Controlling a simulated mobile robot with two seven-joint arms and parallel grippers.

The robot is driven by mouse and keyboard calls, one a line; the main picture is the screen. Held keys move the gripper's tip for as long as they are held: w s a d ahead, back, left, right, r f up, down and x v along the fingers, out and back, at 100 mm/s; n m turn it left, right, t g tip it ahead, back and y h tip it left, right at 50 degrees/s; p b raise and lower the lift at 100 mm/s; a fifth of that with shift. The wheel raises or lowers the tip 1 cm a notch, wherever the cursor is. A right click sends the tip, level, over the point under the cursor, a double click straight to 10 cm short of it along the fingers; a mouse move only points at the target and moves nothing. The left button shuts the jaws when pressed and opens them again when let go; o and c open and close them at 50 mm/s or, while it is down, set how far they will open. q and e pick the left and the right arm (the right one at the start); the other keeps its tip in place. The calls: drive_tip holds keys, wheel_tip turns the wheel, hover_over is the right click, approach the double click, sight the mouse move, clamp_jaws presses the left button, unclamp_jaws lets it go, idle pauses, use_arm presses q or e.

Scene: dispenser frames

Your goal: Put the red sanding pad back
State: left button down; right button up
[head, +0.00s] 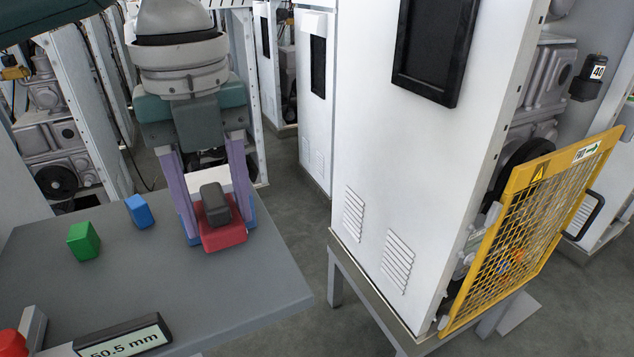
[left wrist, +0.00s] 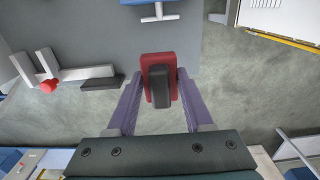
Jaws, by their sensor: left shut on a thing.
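The red sanding pad (head: 224,236) has a dark grey grip block (head: 215,203) on top. My left gripper (head: 218,228) has its purple fingers shut on the pad, one on each side. In the head view the pad shows over the right part of the grey table. In the left wrist view the pad (left wrist: 149,65) sits between the fingertips of the left gripper (left wrist: 159,82). I cannot tell whether the pad touches anything below. A white and blue piece (head: 216,182) shows behind the fingers, mostly hidden. My right gripper is not in view.
The grey table (head: 250,285) also bears a green block (head: 84,241), a blue block (head: 139,211) and a gauge display (head: 122,338) reading 50.5 mm. A red knob (head: 12,343) is at lower left. A white cabinet (head: 400,150) with a yellow mesh guard (head: 530,225) stands at right.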

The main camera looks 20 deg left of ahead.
sight(236, 283)
use_arm(q)
wheel_tip(236, 283, down, 9)
drive_tip(key=shift+f+b, duration=0.1)
drive_tip(key=shift+b, duration=0.45)
drive_tip(key=shift+f, duration=0.15)
drive_tip(key=shift+c, duration=1.5)
unclamp_jaws()
